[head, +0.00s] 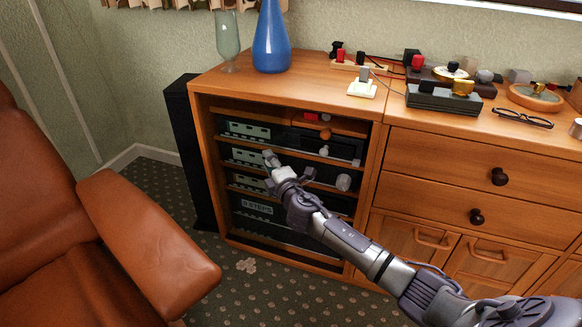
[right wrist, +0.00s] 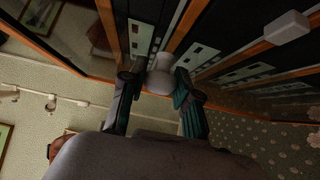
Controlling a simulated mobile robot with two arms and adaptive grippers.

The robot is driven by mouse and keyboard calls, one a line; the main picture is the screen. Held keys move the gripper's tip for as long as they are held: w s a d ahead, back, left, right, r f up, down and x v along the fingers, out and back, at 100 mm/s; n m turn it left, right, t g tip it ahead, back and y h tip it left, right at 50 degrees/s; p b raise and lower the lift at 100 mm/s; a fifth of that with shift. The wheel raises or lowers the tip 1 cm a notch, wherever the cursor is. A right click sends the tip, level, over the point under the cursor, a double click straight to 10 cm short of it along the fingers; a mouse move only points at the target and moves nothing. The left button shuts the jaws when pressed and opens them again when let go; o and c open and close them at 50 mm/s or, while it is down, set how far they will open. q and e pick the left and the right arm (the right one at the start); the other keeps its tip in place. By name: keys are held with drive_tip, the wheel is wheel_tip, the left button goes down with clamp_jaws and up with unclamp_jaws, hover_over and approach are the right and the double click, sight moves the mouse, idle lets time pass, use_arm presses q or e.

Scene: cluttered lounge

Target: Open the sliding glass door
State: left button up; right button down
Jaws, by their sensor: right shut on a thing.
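The sliding glass door (head: 275,222) fronts the left part of the wooden cabinet, with audio units on shelves behind it. My right gripper (head: 272,162) reaches the left half of this front in the head view. In the right wrist view, my right gripper (right wrist: 159,84) has its two fingers on either side of a pale round knob (right wrist: 157,70) and is shut on it. My left gripper is not in view.
A brown leather armchair (head: 150,225) stands close on the left. A tall black speaker (head: 184,150) is beside the cabinet. A blue vase (head: 271,40), a glass (head: 228,42) and several small items stand on top. Drawers (head: 445,165) are on the right. Some carpet before the cabinet is clear.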

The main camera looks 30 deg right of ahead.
drive_tip(key=shift+w+a, duration=0.25)
drive_tip(key=shift+w, duration=0.05)
drive_tip(key=c, duration=0.8)
unclamp_jaws()
drive_tip(key=shift+c, duration=0.2)
drive_tip(key=s, duration=1.2)
drive_tip(key=shift+a, duration=0.45)
drive_tip(key=shift+f, duration=0.1)
